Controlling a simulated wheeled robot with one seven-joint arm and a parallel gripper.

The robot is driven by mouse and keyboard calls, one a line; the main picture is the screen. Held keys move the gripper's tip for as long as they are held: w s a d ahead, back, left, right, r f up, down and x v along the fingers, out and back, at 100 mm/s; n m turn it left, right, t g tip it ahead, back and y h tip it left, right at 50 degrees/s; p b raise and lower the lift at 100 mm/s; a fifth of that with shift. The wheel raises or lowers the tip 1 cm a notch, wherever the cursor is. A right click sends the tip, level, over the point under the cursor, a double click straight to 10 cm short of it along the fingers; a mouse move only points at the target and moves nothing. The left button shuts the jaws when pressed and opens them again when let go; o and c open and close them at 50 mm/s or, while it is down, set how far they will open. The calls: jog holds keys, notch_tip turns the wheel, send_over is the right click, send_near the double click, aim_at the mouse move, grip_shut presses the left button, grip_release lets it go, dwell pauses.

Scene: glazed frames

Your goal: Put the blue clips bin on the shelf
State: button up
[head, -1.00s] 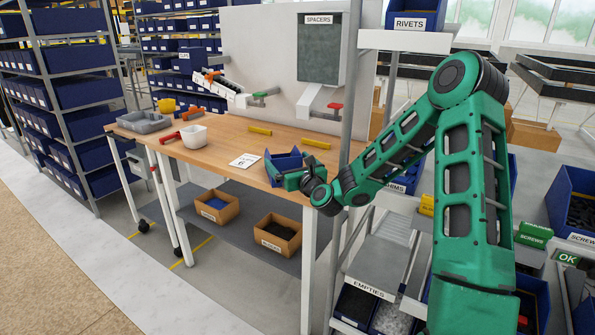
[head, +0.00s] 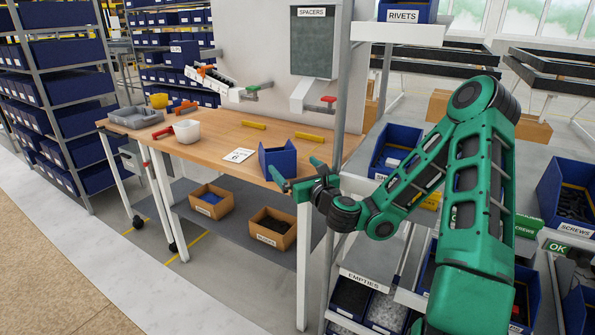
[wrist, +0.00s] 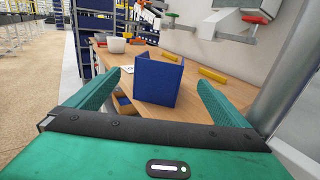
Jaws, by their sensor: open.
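A blue bin (head: 277,161) stands at the front right corner of the wooden workbench (head: 215,150); I see no readable label on it. My gripper (head: 301,171) is open just to the right of the bin. In the wrist view the blue bin (wrist: 158,82) stands upright ahead, between the two spread fingers of my gripper (wrist: 160,88) and beyond their tips, apart from both. The shelf rack (head: 366,187) stands right of the bench, with a blue bin (head: 397,150) on its middle level, partly behind my arm.
A rivets bin (head: 405,12) sits on the upper shelf. A grey rack post (head: 345,125) rises close to my gripper. Yellow strips (head: 253,125), a white card (head: 239,155) and a white tub (head: 187,131) lie on the bench. Cardboard bins (head: 271,228) sit below.

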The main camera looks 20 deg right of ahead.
jog(key=shift+s+d, duration=0.1)
jog(key=shift+s, duration=0.15)
